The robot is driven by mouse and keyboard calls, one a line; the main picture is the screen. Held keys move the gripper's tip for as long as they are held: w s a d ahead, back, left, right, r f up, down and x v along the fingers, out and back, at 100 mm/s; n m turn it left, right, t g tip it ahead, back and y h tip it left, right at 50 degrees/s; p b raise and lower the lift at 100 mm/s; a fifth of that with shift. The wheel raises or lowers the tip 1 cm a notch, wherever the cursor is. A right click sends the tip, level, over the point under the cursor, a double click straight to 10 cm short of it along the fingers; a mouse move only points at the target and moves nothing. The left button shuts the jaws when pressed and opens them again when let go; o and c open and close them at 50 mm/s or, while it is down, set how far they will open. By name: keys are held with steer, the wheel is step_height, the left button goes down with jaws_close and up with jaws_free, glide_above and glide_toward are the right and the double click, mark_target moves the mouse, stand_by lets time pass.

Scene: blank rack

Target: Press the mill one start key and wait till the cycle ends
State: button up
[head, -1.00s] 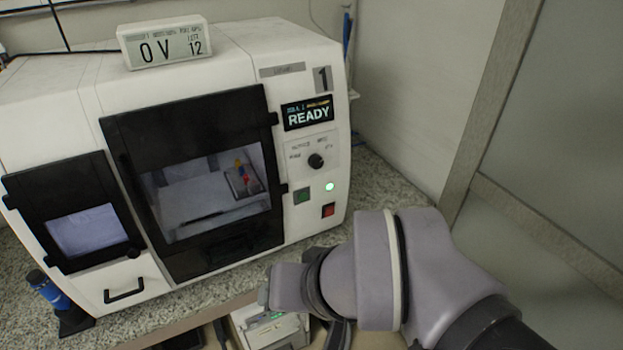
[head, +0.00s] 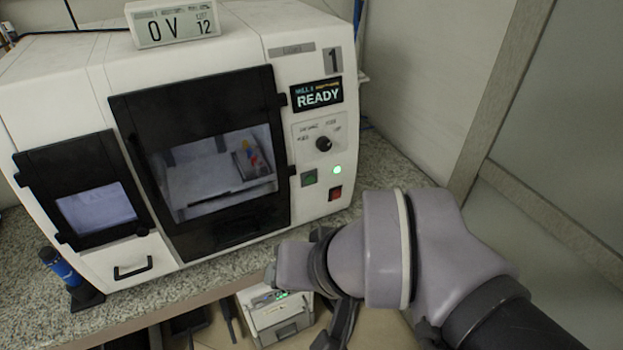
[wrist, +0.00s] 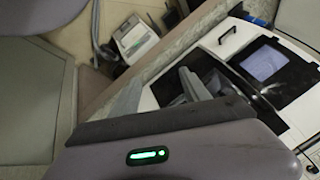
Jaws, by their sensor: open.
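Mill one (head: 290,235) is a white machine with a black-framed window, marked 1. Its display (head: 317,95) reads READY. A dark green square key (head: 309,178), which looks like the start key, sits on the front right panel beside a lit green lamp (head: 337,170) and above left of a red key (head: 335,193). My gripper (wrist: 158,90) is open and empty in the wrist view, its two grey fingers apart. It is below and away from the keys in the head view, mostly hidden by my wrist. The keys are not visible in the wrist view.
A black knob (head: 323,144) sits above the keys. A small display box (head: 173,22) stands on the mill. A blue bottle-like object (head: 62,268) stands at the speckled counter's left. A grey-white device (head: 275,315) is below the counter edge. A wall panel is at right.

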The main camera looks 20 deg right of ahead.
steer(key=shift+c, duration=0.2)
jaws_close()
stand_by(1.6)
